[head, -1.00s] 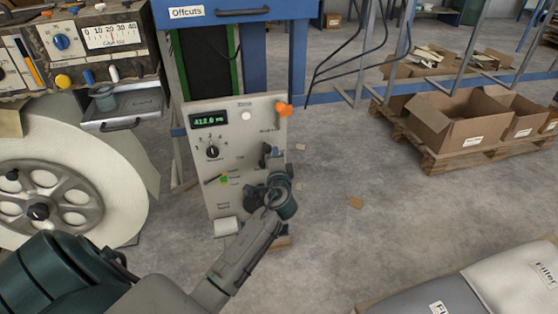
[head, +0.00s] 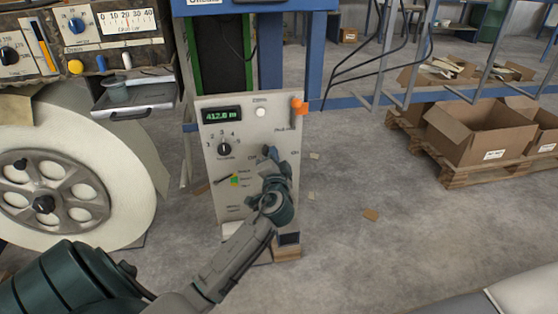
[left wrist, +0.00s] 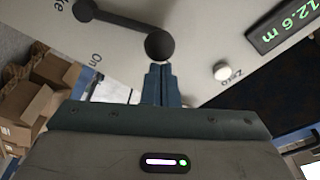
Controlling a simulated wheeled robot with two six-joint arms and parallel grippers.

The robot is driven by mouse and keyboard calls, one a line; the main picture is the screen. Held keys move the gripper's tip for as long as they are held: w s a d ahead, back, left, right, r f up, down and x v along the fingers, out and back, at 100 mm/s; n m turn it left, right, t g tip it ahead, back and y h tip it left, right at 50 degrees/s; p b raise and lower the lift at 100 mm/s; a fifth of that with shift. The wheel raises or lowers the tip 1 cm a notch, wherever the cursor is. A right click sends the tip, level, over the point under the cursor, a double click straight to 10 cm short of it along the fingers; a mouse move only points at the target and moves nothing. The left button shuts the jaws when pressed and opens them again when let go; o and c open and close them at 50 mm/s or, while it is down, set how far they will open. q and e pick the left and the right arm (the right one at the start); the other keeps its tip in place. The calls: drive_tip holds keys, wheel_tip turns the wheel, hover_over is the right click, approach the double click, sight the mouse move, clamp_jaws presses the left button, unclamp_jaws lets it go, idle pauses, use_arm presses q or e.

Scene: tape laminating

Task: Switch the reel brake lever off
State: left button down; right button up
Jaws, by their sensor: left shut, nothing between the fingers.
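The grey control panel (head: 215,165) stands upright with a lit display and a reel brake lever area at its right. In the left wrist view the black reel brake lever (left wrist: 125,24) has a ball knob (left wrist: 160,45). The knob end lies off to the display side, away from the word On. My left gripper (head: 269,153) is at the lever area in the head view and hides most of the lever. In the left wrist view its shut, empty fingertips (left wrist: 158,70) are right by the knob; contact is unclear. My right gripper is not in view.
A white Zero button (head: 261,112) and a rotary selector (head: 224,149) are on the panel. An orange piece (head: 299,106) sits at its top right corner. A large white reel (head: 120,165) stands left. Cardboard boxes (head: 470,140) stand right; the floor between is mostly open.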

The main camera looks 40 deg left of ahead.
use_arm(q)
drive_tip(key=shift+s+a+f+n+y+b, duration=0.15)
drive_tip(key=shift+s+a+f+n+b, duration=0.05)
drive_tip(key=shift+s+a+n+b, duration=0.25)
drive_tip(key=shift+s+a+f+n+y+b, duration=0.15)
drive_tip(key=shift+s+a+f+n+b, duration=0.05)
drive_tip(key=shift+s+a+n+b, duration=0.2)
drive_tip(key=shift+s, duration=0.1)
drive_tip(key=shift+d, duration=0.1)
